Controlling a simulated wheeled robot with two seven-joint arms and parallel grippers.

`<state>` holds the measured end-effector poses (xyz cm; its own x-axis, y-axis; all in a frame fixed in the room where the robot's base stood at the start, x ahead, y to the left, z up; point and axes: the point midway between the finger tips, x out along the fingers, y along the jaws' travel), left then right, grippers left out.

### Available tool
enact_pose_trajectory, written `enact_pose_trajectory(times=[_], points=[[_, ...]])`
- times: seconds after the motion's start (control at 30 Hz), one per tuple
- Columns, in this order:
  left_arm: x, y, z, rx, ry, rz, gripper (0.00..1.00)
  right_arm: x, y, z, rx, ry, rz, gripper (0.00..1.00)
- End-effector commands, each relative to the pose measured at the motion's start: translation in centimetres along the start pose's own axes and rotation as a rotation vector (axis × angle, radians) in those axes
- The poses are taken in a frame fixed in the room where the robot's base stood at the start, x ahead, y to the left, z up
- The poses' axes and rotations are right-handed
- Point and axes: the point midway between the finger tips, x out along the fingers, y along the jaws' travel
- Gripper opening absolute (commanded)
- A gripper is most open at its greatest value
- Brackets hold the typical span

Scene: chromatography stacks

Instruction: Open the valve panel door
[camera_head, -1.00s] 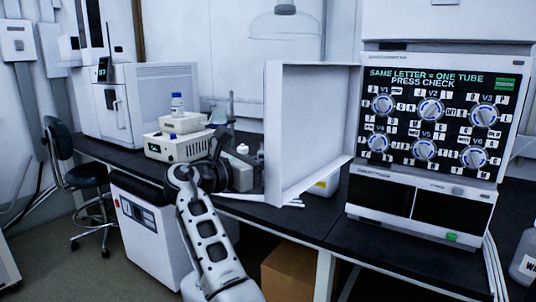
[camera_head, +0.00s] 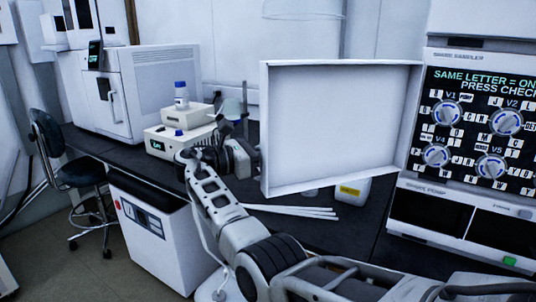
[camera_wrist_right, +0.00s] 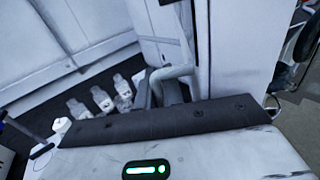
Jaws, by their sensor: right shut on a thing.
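The valve panel door (camera_head: 335,125) is a white, shallow, rimmed panel. In the head view it stands swung wide open to the left of the valve panel (camera_head: 470,135), its inner face towards me. The black panel with its round valve knobs is exposed, cut off at the right edge. My right gripper (camera_head: 250,158) is at the door's free left edge, its fingers partly hidden behind the rim. In the right wrist view, my right gripper (camera_wrist_right: 175,88) is shut on the door handle (camera_wrist_right: 180,71), a pale bent bar. My left gripper is not in view.
The dark bench (camera_head: 365,215) runs below the door. White strips (camera_head: 290,210) and a yellow-labelled container (camera_head: 352,190) lie under it. Stacked white devices (camera_head: 180,140) stand left of my gripper, and a stool (camera_head: 85,175) stands at far left.

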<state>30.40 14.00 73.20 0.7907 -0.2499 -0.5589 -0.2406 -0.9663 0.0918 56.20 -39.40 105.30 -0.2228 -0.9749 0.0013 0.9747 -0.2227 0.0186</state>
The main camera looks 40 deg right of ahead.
Motion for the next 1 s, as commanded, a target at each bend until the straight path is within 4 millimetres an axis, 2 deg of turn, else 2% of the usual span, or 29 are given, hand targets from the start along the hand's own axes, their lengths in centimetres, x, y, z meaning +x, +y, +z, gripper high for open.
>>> enact_pose_trajectory(times=[0.43, 0.47, 0.5, 0.83, 1.0], points=[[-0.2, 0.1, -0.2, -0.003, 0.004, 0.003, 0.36, 0.3, 0.0, -0.2, -0.005, 0.002, -0.016, 0.0], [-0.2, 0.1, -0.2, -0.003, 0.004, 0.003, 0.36, 0.3, 0.0, -0.2, -0.005, 0.002, -0.016, 0.14], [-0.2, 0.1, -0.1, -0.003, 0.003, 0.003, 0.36, 0.3, 0.0, -0.2, -0.005, 0.002, -0.016, 0.18], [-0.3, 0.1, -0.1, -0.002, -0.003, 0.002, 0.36, 0.1, -0.1, 0.0, -0.003, 0.001, -0.015, 0.18], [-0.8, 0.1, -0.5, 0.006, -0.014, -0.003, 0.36, -1.2, -0.7, 0.3, -0.005, 0.0, -0.028, 0.18]])
